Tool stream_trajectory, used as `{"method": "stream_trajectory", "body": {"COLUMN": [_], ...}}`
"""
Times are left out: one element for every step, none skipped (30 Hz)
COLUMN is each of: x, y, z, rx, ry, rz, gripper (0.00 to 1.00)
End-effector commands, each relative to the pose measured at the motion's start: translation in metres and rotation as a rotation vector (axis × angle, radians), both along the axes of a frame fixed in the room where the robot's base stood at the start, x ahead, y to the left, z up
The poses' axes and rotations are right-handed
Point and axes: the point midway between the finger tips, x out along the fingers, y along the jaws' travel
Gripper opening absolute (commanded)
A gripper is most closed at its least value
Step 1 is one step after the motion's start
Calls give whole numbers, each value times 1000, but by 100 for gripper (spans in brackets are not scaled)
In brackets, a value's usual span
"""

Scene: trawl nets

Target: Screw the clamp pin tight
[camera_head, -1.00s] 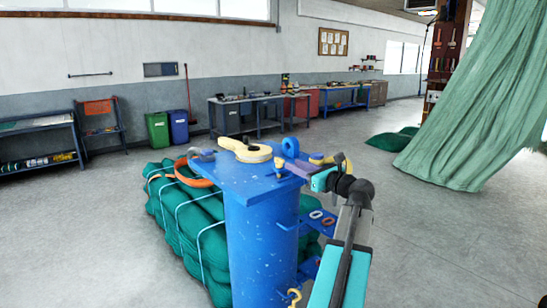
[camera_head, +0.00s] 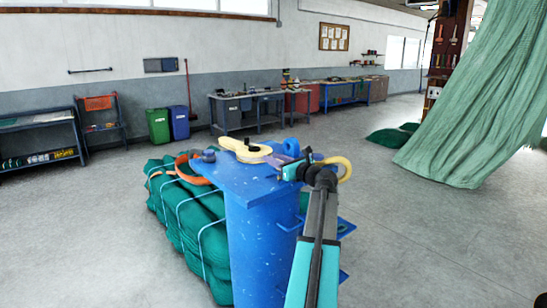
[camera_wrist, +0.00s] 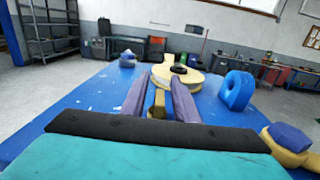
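A yellow clamp-like fitting (camera_head: 246,149) lies on the flat top of a blue post (camera_head: 262,235). In the wrist view it shows as a rounded yellow body (camera_wrist: 165,72) with a dark piece (camera_wrist: 180,69) on it. My gripper (camera_wrist: 157,85) is low over the blue top, its two purple fingers apart and pointing at this fitting. A narrow yellow piece (camera_wrist: 157,104) shows between the fingers. Slim gaps seem to separate it from them. I cannot tell whether this piece is the clamp pin. In the head view my gripper (camera_head: 287,158) partly hides the area.
A blue ring (camera_wrist: 237,90) stands right of the fingers. A yellow part with a blue cap (camera_wrist: 288,138) is at the near right. A small blue-grey part (camera_wrist: 127,61) sits at the far left. Green net bundles (camera_head: 185,220) lie beside the post.

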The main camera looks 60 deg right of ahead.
Motion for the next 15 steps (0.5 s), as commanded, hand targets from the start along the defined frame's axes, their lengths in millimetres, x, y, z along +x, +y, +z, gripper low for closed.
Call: {"method": "stream_trajectory", "body": {"x": [3,5,6,6,7,7,7,7,6,6,6,6,6,6,6], "y": [-1,-1,-2,-2,-2,-2,-2,-2,-2,-2,-2,-2,-2,-2,-2], "z": [1,0,0,0,0,0,0,0,0,0,0,0,0,0,0], "rx": [0,0,0,0,0,0,0,0,0,0,0,0,0,0,0], "ry": [0,0,0,0,0,0,0,0,0,0,0,0,0,0,0], "rz": [1,1,0,0,0,0,0,-1,-1,-1,-1,-1,-1,-1,-1], "gripper": [27,27,27,27,27,27,27,27,27,27,27,27,24,19,12]}}
